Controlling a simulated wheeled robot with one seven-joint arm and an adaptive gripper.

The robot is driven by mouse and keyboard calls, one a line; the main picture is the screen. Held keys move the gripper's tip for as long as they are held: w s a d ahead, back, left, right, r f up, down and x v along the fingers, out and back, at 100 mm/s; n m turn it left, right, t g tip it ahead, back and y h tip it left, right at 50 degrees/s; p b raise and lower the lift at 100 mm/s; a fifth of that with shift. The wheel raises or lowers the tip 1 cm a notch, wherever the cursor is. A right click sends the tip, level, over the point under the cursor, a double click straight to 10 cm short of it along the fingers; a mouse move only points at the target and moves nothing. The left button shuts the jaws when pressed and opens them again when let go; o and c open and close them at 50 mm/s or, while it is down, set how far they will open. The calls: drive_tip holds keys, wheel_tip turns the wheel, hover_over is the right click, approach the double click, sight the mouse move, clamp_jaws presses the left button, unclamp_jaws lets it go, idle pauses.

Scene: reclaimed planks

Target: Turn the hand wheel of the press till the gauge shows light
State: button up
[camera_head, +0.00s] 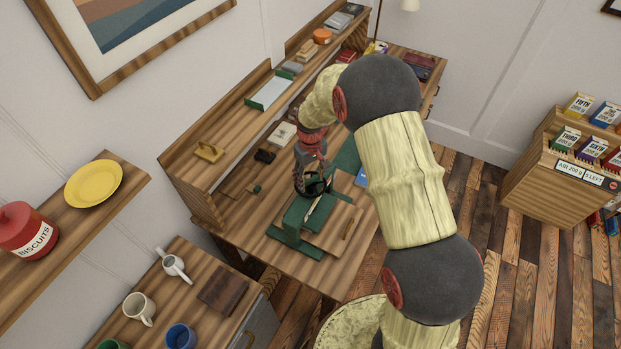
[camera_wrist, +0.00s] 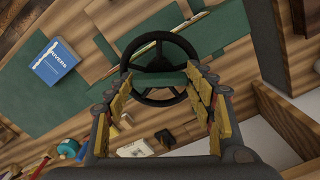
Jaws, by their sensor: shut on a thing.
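The press (camera_head: 297,219) is dark green and stands on a wooden board on the desk. Its black, spoked hand wheel (camera_wrist: 159,64) lies in the middle of the wrist view, and its dark rim shows below my gripper in the head view (camera_head: 327,184). My gripper (camera_head: 313,172) points down over the wheel. In the wrist view its yellow-padded fingers (camera_wrist: 161,84) stand on either side of the wheel and are shut on it. The wrist and fingers cover part of the wheel in the head view. I cannot make out a gauge reading in either view.
A blue book (camera_wrist: 54,62) lies on the green mat (camera_wrist: 95,66) beside the press. A raised wooden shelf (camera_head: 225,150) with small items runs along the wall side of the desk. A lower cabinet with mugs (camera_head: 139,308) stands at the front left.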

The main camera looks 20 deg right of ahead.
sight(311, 178)
drive_tip(key=m+b, duration=0.1)
drive_tip(key=m, duration=0.4)
drive_tip(key=shift+m, duration=0.4)
idle(0.3)
drive_tip(key=o, duration=1.2)
drive_tip(key=shift+c, duration=0.2)
wheel_tip(311, 178, up, 12)
